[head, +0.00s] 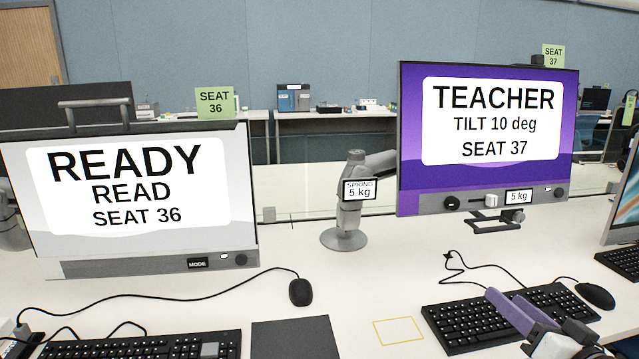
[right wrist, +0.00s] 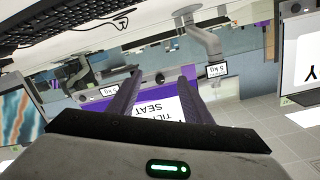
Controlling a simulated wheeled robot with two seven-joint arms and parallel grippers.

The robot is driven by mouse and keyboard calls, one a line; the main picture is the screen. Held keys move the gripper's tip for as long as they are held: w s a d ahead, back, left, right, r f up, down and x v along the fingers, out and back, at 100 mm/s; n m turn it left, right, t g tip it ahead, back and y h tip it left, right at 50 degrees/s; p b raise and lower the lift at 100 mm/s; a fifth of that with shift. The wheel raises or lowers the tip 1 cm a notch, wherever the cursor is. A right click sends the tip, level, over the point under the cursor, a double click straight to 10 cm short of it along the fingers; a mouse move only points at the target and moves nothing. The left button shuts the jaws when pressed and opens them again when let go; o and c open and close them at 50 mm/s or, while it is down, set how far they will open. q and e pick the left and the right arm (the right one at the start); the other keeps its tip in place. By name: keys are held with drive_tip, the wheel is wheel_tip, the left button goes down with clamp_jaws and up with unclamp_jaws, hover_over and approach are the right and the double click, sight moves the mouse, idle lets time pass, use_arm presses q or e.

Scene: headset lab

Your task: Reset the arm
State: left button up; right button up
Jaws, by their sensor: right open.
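A grey monitor arm (head: 348,215) stands on a round base on the white desk, and its upper link runs right, behind the purple monitor (head: 490,130). My right gripper (head: 506,295) is open and empty, above the right keyboard, below and in front of that monitor. In the right wrist view its purple fingers (right wrist: 158,82) are apart, with the tilted monitor (right wrist: 150,107) beyond. My left gripper is out of view.
A monitor (head: 140,195) reading "READY READ SEAT 36" stands left, with a top handle. Keyboards (head: 450,322), mice (head: 300,292) and cables lie along the desk front. A dark pad (head: 295,338) and a yellow outlined square (head: 398,330) lie between the keyboards. Another screen edges in at right.

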drive_tip(key=s+a+f+n+g, duration=0.1)
drive_tip(key=s+a+f, duration=0.15)
drive_tip(key=f, duration=0.35)
drive_tip(key=s+a+f+n+g, duration=0.1)
drive_tip(key=a+f+g, duration=0.15)
drive_tip(key=f, duration=0.35)
drive_tip(key=s+a+f+n+g+y, duration=0.1)
drive_tip(key=s+a+f+n+g, duration=0.3)
drive_tip(key=s+a+f, duration=1.3)
drive_tip(key=s+f, duration=0.3)
drive_tip(key=s, duration=0.1)
drive_tip(key=shift+a+f+y, duration=0.15)
drive_tip(key=shift+a+y, duration=0.1)
drive_tip(key=shift+y, duration=0.15)
drive_tip(key=shift+g, duration=0.25)
